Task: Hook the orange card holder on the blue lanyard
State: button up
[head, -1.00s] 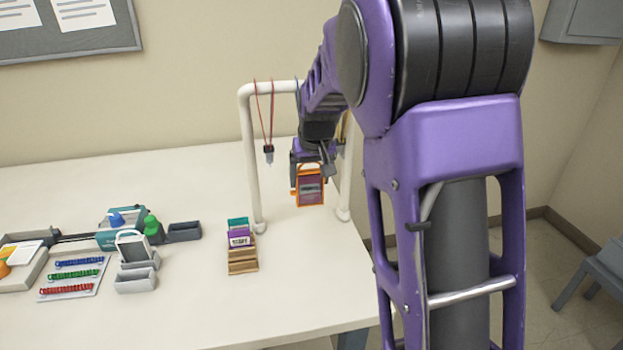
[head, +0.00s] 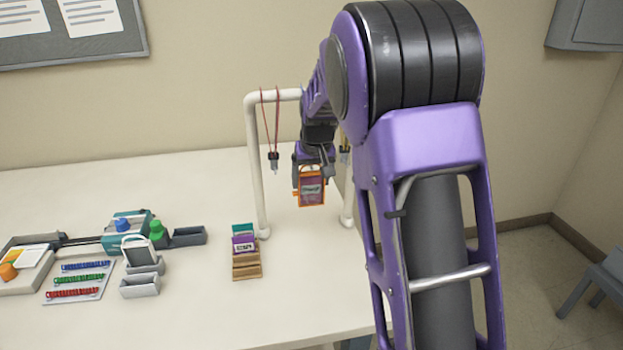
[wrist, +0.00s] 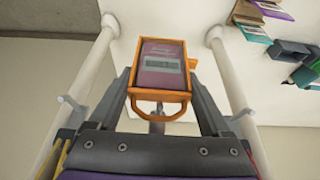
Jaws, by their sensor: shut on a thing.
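My gripper (wrist: 160,92) is shut on the orange card holder (wrist: 160,42), with one finger at each side of it. The holder carries a purple card, and its orange loop (wrist: 160,115) points back toward my wrist. In the head view the holder (head: 312,188) hangs upright below my gripper, in front of the white rack and above the table. The blue lanyard does not show; my arm covers the middle of the rack bar. A grey metal piece (wrist: 156,126) shows by the loop; I cannot tell whether they touch.
A red lanyard (head: 276,125) with a dark clip hangs at the left of the white rack (head: 254,165); a yellowish one (head: 346,145) shows at the right. A wooden stand (head: 247,270) with cards is in front. Coil trays and a teal device (head: 118,235) stand left.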

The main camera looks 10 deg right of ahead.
dwell(0.3)
jog(key=o, duration=1.2)
jog(key=shift+c, duration=0.2)
